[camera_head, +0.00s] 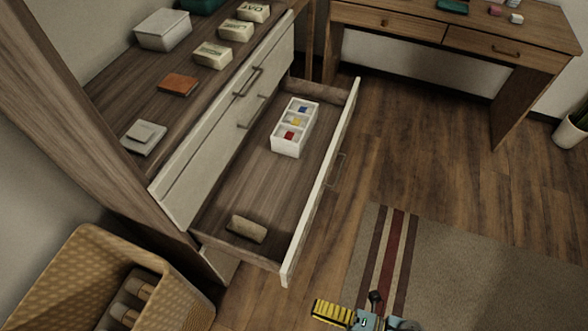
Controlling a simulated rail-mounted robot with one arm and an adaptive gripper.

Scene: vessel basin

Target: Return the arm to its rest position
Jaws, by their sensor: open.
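Part of my gripper (352,316) shows at the bottom edge, right of centre, over the floor by the rug. A yellow, dark-ribbed part and teal and dark parts are visible; the rest is cut off by the frame. It is open, and I see nothing held in it. It is apart from the open drawer (262,192), which is up and to its left. Most of my arm is out of view.
The pulled-out drawer holds a white divided box (288,147) with small coloured blocks and a brown object (246,229). A wicker basket (60,283) stands lower left. A wooden desk (470,35) stands at the back. The striped rug (480,270) is clear.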

